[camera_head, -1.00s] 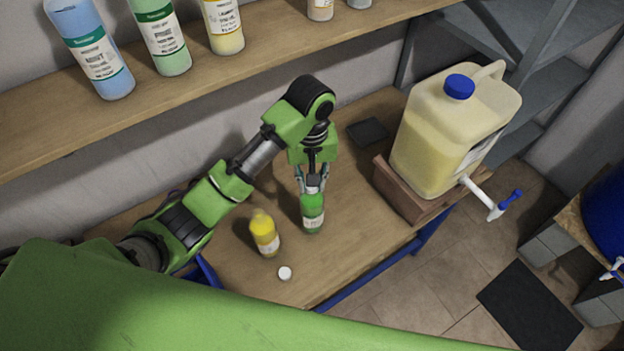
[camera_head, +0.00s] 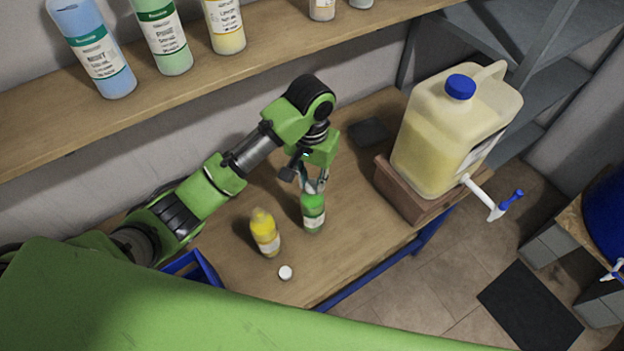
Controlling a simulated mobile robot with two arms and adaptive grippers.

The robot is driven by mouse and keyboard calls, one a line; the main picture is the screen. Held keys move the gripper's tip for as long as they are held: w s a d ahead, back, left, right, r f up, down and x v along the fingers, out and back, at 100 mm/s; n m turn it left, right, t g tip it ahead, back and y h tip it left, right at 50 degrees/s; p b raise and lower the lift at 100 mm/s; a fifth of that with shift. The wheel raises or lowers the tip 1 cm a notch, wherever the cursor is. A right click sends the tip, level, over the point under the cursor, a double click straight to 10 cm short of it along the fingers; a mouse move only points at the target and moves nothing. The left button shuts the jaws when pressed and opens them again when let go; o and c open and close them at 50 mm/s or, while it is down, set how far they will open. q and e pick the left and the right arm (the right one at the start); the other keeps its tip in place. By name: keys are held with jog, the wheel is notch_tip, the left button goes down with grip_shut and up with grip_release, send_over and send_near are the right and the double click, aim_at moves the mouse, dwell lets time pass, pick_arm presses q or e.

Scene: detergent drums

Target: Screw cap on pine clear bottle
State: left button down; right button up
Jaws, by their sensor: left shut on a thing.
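The green pine bottle (camera_head: 314,218) with a white label stands upright on the wooden table. My left gripper (camera_head: 315,187) comes down over its top from above, shut at the neck end. The fingers hide what they hold, which appears to be the cap on the bottle's mouth; I cannot tell how it is seated. A yellow bottle (camera_head: 265,234) stands just left of the green one. A loose white cap (camera_head: 285,272) lies on the table in front of it. My right gripper is not in view.
A large canister (camera_head: 440,140) with a blue lid and a tap stands on a wooden block (camera_head: 386,188) at the table's right. A dark flat pad (camera_head: 368,131) lies behind. A shelf (camera_head: 200,75) with several bottles runs above. The front-right tabletop is clear.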

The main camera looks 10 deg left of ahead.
pick_arm(q)
jog(key=shift+s+f, duration=0.1)
jog(key=shift+f, duration=0.05)
jog(key=m, duration=0.5)
jog(key=shift+a+m, duration=0.15)
jog(key=shift+m, duration=0.15)
jog(key=c, duration=2)
grip_release()
jog(key=shift+o, duration=0.2)
jog(key=shift+w, duration=0.2)
jog(key=shift+r, duration=0.2)
jog(key=shift+s+n, duration=0.1)
jog(key=shift+n, duration=0.9)
jog(key=n, duration=0.3)
jog(key=shift+n, duration=0.4)
